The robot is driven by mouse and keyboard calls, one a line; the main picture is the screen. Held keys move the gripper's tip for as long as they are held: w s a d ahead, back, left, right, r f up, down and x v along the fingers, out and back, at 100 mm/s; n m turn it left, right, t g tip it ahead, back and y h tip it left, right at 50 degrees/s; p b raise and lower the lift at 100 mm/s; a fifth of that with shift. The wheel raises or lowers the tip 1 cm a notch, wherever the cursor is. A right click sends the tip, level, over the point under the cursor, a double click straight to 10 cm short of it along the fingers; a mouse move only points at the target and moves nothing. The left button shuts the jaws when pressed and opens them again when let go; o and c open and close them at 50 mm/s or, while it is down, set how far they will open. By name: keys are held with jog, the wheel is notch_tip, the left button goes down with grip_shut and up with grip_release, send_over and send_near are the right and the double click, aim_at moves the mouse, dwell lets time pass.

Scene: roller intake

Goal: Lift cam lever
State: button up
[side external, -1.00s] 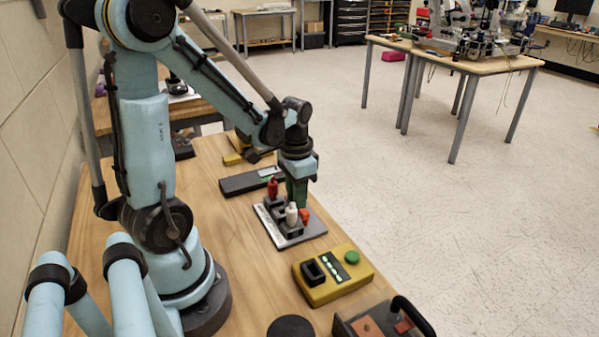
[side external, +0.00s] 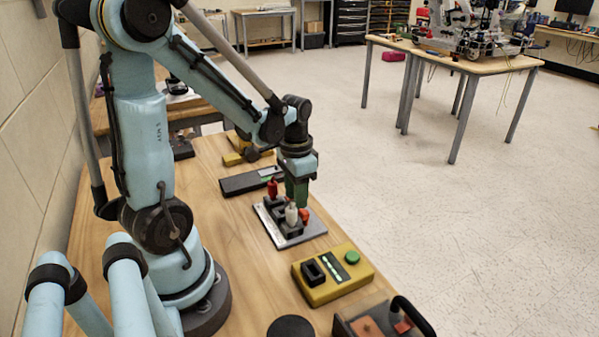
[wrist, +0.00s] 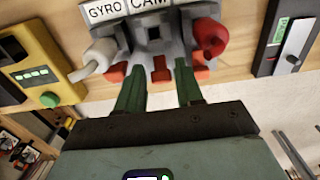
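The intake unit is a grey block on a plate (side external: 276,239); in the wrist view it carries white labels reading "GYRO" and "CAM" (wrist: 150,5), the second partly cut off. A white-handled lever (wrist: 98,54) is at its left, beside "GYRO", and a red-handled lever (wrist: 210,36) at its right, on the "CAM" side. They also show in the side external view, white (side external: 291,214) and red (side external: 272,187). My gripper (wrist: 160,80) has its two green fingers apart, with a small red tab (wrist: 160,70) showing between them. It grips neither handle. Fingertip contact is unclear.
A yellow box with a green button (side external: 333,274) stands in front of the unit. A dark flat device (side external: 245,181) lies behind it. A dark box with a black handle (side external: 385,322) is at the bottom. The bench is bare left of the unit.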

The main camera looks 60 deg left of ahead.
notch_tip(320, 180, up, 8)
jog(key=shift+f, duration=0.2)
dwell(0.3)
jog(key=w+d+r+t, duration=0.1)
jog(key=d+r+t, duration=0.1)
jog(key=d+t, duration=0.5)
jog(key=d, duration=0.5)
jog(key=shift+w+d, duration=0.2)
jog(key=shift+d, duration=0.1)
jog(key=shift+o, duration=0.2)
jog(key=shift+o, duration=1.1)
jog(key=shift+a, duration=0.1)
jog(key=shift+a+r, duration=0.15)
jog(key=shift+a, duration=0.25)
jog(key=a+r+g, duration=0.2)
jog(key=a+g, duration=0.5)
jog(key=a, duration=0.5)
jog(key=shift+s+d+f, duration=0.1)
jog(key=shift+s+f, duration=0.05)
jog(key=shift+f, duration=2.85)
jog(key=shift+s+d+f, duration=0.1)
jog(key=shift+f, duration=2.9)
